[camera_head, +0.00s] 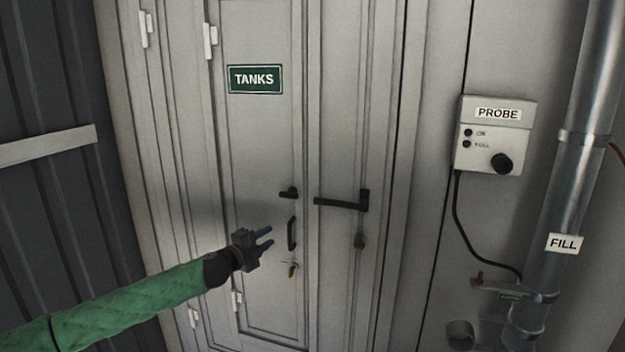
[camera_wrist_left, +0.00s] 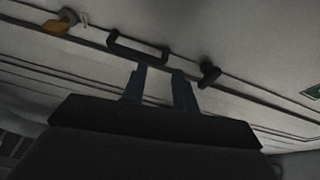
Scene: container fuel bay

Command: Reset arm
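My left arm in its green sleeve comes in from the left in the head view. My left gripper (camera_head: 266,237) is in front of the tanks door (camera_head: 262,140), just left of a black pull handle (camera_head: 292,234). Its two blue fingers stand apart with nothing between them. In the left wrist view the fingers (camera_wrist_left: 161,90) also show apart, pointing toward the pull handle (camera_wrist_left: 137,48); I cannot tell whether they touch it. The door looks shut. My right gripper is in neither view.
A small black latch (camera_head: 288,193) sits above the pull handle, and a key (camera_head: 292,269) hangs below it. A black lever handle (camera_head: 343,202) is on the right leaf. A probe box (camera_head: 496,135) and a fill pipe (camera_head: 572,150) stand at the right.

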